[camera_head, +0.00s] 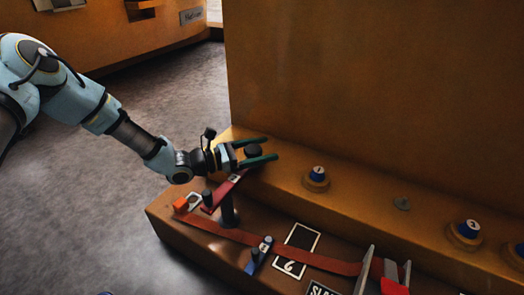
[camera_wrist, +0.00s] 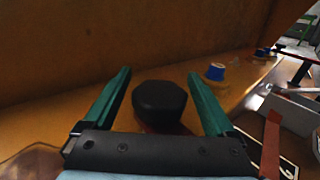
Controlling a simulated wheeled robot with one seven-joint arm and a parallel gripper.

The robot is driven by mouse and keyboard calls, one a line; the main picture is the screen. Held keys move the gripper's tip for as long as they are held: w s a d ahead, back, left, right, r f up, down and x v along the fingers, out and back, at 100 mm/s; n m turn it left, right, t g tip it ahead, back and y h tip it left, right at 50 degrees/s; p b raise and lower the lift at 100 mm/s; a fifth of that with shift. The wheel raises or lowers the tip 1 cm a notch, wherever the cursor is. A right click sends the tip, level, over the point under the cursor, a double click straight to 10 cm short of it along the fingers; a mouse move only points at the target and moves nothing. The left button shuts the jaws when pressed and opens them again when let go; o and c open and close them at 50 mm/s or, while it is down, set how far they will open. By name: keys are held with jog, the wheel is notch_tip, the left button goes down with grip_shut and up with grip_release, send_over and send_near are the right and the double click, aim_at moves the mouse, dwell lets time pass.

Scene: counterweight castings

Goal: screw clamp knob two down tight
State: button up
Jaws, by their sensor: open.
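A black faceted knob (camera_head: 253,151) stands on the raised ledge at the end of a dark red bar (camera_head: 222,190); no number on it is readable. It also shows in the wrist view (camera_wrist: 160,101), where its top looks six-sided. My gripper (camera_head: 271,149) is open, with its two green fingers on either side of the knob. In the wrist view, my gripper (camera_wrist: 159,73) shows gaps between the knob and both fingers. The knob's lower part and thread are hidden.
Blue-capped round pieces (camera_head: 317,178) (camera_head: 468,233) stand along the ledge to the right. A dark post (camera_head: 228,210), a red strap (camera_head: 300,258) and upright grey plates (camera_head: 365,270) occupy the lower step. A tall brown wall (camera_head: 380,90) rises behind the ledge.

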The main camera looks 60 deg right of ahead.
jog(key=shift+c, duration=0.2)
jog(key=c, duration=1.3)
jog(key=shift+m+g+y, duration=0.3)
jog(key=shift+s+a+m+g+y, duration=0.1)
jog(key=shift+a+m+g+y, duration=0.05)
jog(key=shift+m+g+y, duration=0.95)
jog(key=m+g+y, duration=0.1)
jog(key=m+y, duration=0.1)
jog(key=y, duration=0.1)
jog(key=m+g+y+b, duration=0.1)
jog(key=y, duration=0.1)
jog(key=shift+s+a+f+g, duration=0.15)
jog(key=shift+s+a+g, duration=0.1)
jog(key=shift+a+g, duration=0.1)
jog(key=m+y+b, duration=0.1)
jog(key=m+y, duration=0.1)
jog(key=a+m+g+y+b, duration=0.1)
jog(key=y, duration=0.2)
jog(key=shift+s+m+b, duration=0.1)
jog(key=shift+m+b, duration=0.2)
jog(key=shift+m, duration=0.1)
jog(key=shift+m+y+b, duration=0.4)
jog(key=shift+m+y, duration=0.1)
jog(key=shift+y, duration=0.5)
jog(key=shift+a+r, duration=0.1)
jog(key=shift+r, duration=0.15)
